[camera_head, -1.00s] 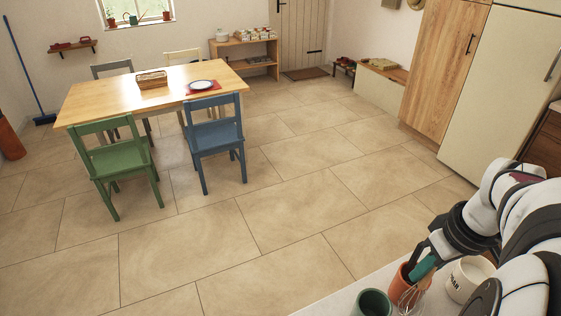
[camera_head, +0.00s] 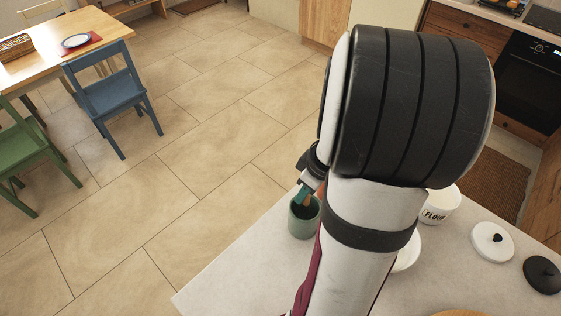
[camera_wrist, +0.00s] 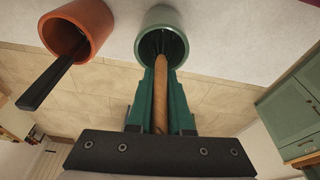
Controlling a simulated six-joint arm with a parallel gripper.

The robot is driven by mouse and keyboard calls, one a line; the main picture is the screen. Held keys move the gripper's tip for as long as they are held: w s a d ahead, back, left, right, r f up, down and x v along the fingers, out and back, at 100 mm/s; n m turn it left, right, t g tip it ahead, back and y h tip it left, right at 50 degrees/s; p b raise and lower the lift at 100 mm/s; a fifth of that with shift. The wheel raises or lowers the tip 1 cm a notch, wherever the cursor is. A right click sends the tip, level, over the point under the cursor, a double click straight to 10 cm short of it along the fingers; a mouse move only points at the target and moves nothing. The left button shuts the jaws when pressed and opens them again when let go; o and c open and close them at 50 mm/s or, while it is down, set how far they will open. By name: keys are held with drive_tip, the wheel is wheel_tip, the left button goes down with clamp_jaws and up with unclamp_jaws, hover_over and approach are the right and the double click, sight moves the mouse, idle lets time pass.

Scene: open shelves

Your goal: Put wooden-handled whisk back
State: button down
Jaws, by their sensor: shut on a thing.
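My gripper (camera_wrist: 160,95) is shut on the wooden handle of the whisk (camera_wrist: 160,90), which lies between its green fingers in the wrist view. The whisk's far end goes into the mouth of the green pot (camera_wrist: 162,20), and dark wires show faintly inside. Whether the whisk touches the pot's bottom is hidden. In the head view my gripper (camera_head: 303,193) is right over the green pot (camera_head: 303,222), partly hidden by my arm.
A terracotta pot (camera_wrist: 78,25) with a black-handled utensil (camera_wrist: 45,85) stands beside the green pot. On the counter (camera_head: 235,280), a flour canister (camera_head: 440,207), a white lid (camera_head: 492,241) and a black lid (camera_head: 543,274) lie to the right. The counter left of the green pot is clear.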

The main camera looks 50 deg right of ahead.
drive_tip(key=c, duration=0.8)
unclamp_jaws()
drive_tip(key=shift+c, duration=0.2)
drive_tip(key=v, duration=1.2)
drive_tip(key=shift+r, duration=0.15)
drive_tip(key=w+a+f+m+g+y, duration=0.1)
drive_tip(key=w+a, duration=0.1)
drive_tip(key=a, duration=0.6)
drive_tip(key=w+a+f+m+g, duration=0.1)
drive_tip(key=w+a, duration=0.1)
drive_tip(key=a, duration=0.5)
drive_tip(key=s+a+m, duration=0.4)
drive_tip(key=s+a, duration=0.3)
drive_tip(key=a, duration=0.3)
drive_tip(key=shift+a+f+g+y, duration=0.3)
drive_tip(key=shift+a+g, duration=0.1)
